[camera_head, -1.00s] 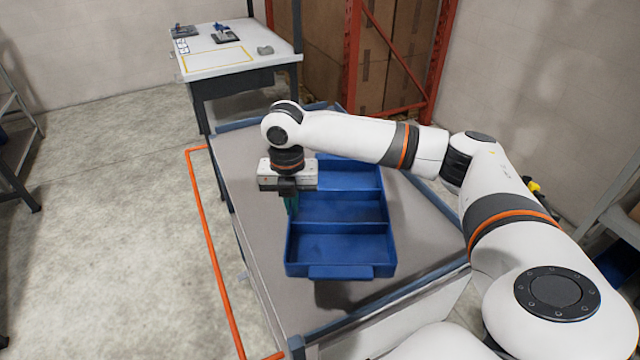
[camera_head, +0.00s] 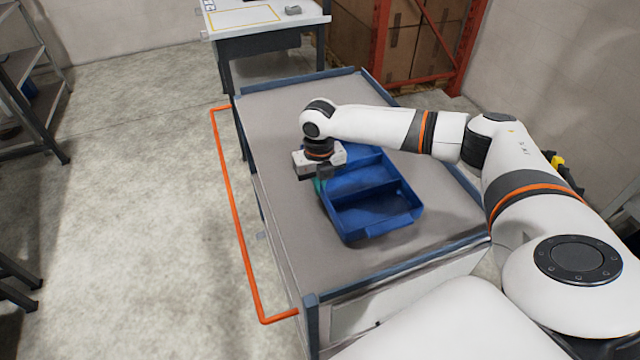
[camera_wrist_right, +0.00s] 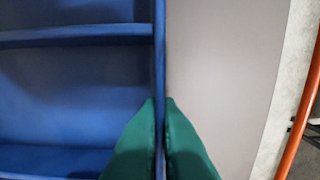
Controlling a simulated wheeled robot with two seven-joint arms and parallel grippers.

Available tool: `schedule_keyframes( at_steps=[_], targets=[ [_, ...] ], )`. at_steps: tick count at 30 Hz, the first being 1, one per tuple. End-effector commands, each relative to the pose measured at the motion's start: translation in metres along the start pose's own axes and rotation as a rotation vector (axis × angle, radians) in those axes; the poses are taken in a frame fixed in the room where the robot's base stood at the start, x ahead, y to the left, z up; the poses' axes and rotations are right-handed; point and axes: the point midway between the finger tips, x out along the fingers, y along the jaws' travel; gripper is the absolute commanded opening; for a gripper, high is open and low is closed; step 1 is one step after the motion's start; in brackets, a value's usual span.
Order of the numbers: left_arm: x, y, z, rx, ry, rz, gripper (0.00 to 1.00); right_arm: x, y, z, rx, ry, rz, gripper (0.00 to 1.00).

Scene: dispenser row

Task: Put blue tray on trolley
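The blue tray (camera_head: 372,222) has several compartments and lies over the grey top of the trolley (camera_head: 275,130), turned at a slight angle to it. Whether it rests fully on the top or hangs just above it, I cannot tell. My right gripper (camera_head: 320,185) is at the tray's left side wall, its green fingertips on either side of the wall. In the right wrist view the fingers (camera_wrist_right: 160,140) pinch the blue wall (camera_wrist_right: 160,60). My arm hides part of the tray's far end. My left gripper is not in view.
The trolley has an orange push bar (camera_head: 232,200) at its left and a raised blue-grey rim. Its top is bare around the tray. A white-topped table (camera_head: 250,20) stands behind, a red rack (camera_head: 425,85) with boxes at the back right, and dark shelving (camera_head: 30,100) at the left.

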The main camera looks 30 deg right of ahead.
Motion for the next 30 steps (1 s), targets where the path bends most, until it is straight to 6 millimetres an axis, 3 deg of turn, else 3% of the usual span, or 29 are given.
schedule_keyframes(
  at_steps=[4, 14, 19, 30],
  targets=[
    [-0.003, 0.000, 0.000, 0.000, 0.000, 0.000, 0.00, 0.012, 0.000, 0.000, 0.000, 0.000, 0.000, 0.00],
    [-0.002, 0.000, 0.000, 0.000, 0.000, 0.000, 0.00, 0.015, 0.000, 0.000, 0.000, 0.001, -0.001, 0.00],
    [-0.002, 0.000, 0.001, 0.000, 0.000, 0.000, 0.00, 0.015, -0.001, 0.000, 0.000, 0.001, -0.001, 0.26],
    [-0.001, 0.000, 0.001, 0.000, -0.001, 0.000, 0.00, 0.010, 0.000, 0.000, 0.000, 0.002, -0.001, 0.26]
  ],
)
